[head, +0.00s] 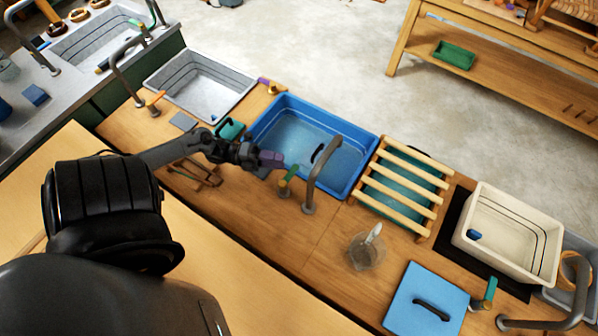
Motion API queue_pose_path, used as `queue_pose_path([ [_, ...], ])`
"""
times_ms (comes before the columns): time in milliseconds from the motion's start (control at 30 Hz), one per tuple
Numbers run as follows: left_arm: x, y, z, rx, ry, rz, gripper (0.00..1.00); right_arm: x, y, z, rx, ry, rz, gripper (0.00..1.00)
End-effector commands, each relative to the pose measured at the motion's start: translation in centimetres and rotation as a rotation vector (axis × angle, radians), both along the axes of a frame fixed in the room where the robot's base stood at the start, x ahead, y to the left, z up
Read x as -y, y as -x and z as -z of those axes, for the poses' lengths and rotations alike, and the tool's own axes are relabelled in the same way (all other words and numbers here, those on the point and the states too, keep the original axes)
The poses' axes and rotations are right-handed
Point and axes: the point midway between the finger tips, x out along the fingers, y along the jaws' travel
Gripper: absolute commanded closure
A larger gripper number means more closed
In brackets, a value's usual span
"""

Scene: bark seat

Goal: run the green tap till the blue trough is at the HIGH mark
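The blue trough (258,136) is set in the wooden counter at the middle of the head view, with pale water in it. Its level against any mark cannot be read. A tap with a green handle (289,174) and a grey curved spout (311,182) stands at the trough's near edge, the spout reaching over the basin. My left gripper (272,159), with purple at its tip, is just left of the green handle. I cannot tell whether it touches the handle or whether its fingers are open. My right gripper is not in view.
A slatted wooden rack (408,183) is right of the trough. A clear jug (366,250) and a blue board (425,301) stand nearer. A grey basin (203,86) lies left, a cream trough (513,233) right. Another green-handled tap (487,293) is at lower right.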

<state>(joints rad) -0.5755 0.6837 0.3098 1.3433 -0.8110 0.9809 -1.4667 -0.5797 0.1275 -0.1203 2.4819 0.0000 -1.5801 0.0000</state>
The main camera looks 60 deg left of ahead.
Motion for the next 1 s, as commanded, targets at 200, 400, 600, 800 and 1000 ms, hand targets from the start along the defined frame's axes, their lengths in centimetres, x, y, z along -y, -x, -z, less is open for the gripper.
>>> queue_pose_path([
  [200, 0.0, -0.1, 4.9, -0.001, 0.001, -0.001, 0.62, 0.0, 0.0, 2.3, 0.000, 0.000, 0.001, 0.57],
  [400, 2.2, -2.9, 4.3, 0.005, 0.003, -0.001, 0.62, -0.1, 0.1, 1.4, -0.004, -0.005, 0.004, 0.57],
  [600, 3.8, -4.8, 4.4, 0.003, 0.002, -0.001, 0.62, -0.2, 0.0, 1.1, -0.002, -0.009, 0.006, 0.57],
  [800, 4.6, -5.7, 4.5, 0.001, 0.002, 0.000, 0.62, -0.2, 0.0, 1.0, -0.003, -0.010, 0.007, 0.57],
  [1000, 4.7, -5.9, 4.6, -0.001, 0.001, 0.000, 0.62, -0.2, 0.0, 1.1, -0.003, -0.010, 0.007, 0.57],
])
